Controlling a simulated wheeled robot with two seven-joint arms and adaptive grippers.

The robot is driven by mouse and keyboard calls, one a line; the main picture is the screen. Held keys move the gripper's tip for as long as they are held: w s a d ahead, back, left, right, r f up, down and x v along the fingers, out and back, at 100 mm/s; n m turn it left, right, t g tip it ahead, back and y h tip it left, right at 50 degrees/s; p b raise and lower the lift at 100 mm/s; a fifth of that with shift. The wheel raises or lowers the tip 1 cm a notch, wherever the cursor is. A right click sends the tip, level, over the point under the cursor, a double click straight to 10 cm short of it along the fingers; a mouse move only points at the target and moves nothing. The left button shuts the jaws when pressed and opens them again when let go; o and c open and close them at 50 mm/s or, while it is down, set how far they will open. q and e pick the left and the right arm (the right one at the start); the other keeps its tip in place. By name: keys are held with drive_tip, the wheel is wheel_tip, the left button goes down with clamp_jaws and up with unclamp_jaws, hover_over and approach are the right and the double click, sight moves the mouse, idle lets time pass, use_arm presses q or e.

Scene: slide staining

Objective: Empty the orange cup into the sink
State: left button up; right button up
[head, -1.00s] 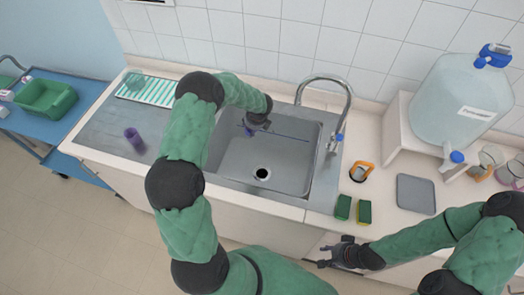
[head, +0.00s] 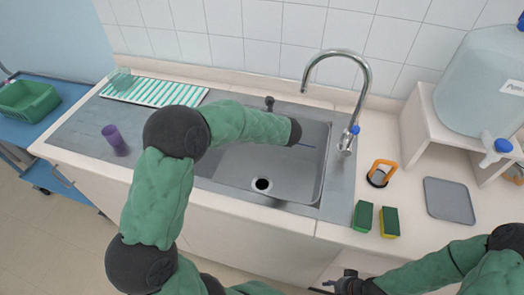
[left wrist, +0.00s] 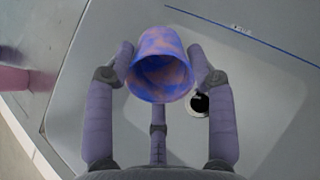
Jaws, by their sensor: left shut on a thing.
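My left gripper (left wrist: 163,72) is shut on a cup (left wrist: 163,50) mottled blue-purple and orange. In the left wrist view its round mouth faces the camera's lower side, and it is tilted over the sink (left wrist: 240,70). The drain (left wrist: 198,103) shows just beside and beneath it. I cannot tell if anything is inside. In the head view my forearm hides most of the left gripper and the cup above the sink (head: 290,185). My right gripper (head: 342,280) is open and empty at the front, low beside the counter.
A tap (head: 350,100) rises behind the sink's right.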

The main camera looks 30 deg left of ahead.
use_arm(q)
drive_tip(key=shift+s+d+f+t+y+b, duration=0.15)
drive_tip(key=shift+y+b, duration=0.25)
drive_tip(key=shift+b, duration=0.7)
drive_tip(key=shift+w+d+t+y+b, duration=0.15)
drive_tip(key=shift+y+b, duration=0.25)
drive_tip(key=shift+b, duration=0.75)
drive_tip(key=shift+s+f+t+y+b, duration=0.15)
drive_tip(key=shift+y+b, duration=0.25)
drive_tip(key=shift+b, duration=0.7)
drive_tip(key=shift+r+t+y+b, duration=0.2)
drive_tip(key=shift+t+y+b, duration=0.1)
drive_tip(key=shift+b, duration=0.35)
drive_tip(key=shift+r, duration=0.2)
drive_tip(key=shift+d+y+b, duration=0.1)
drive_tip(key=shift+y+b, duration=0.2)
drive_tip(key=shift+b, duration=0.2)
drive_tip(key=shift+s+d, duration=0.2)
drive_tip(key=shift+d+t+y+b, duration=0.15)
drive_tip(key=shift+t+y+b, duration=0.15)
drive_tip(key=shift+y, duration=0.1)
drive_tip(key=shift+s+d+r+y, duration=0.1)
drive_tip(key=shift+s+d+y, duration=0.15)
drive_tip(key=shift+d+y, duration=0.05)
drive_tip(key=shift+t, duration=0.25)
drive_tip(key=shift+d+y, duration=0.1)
drive_tip(key=shift+y, duration=0.3)
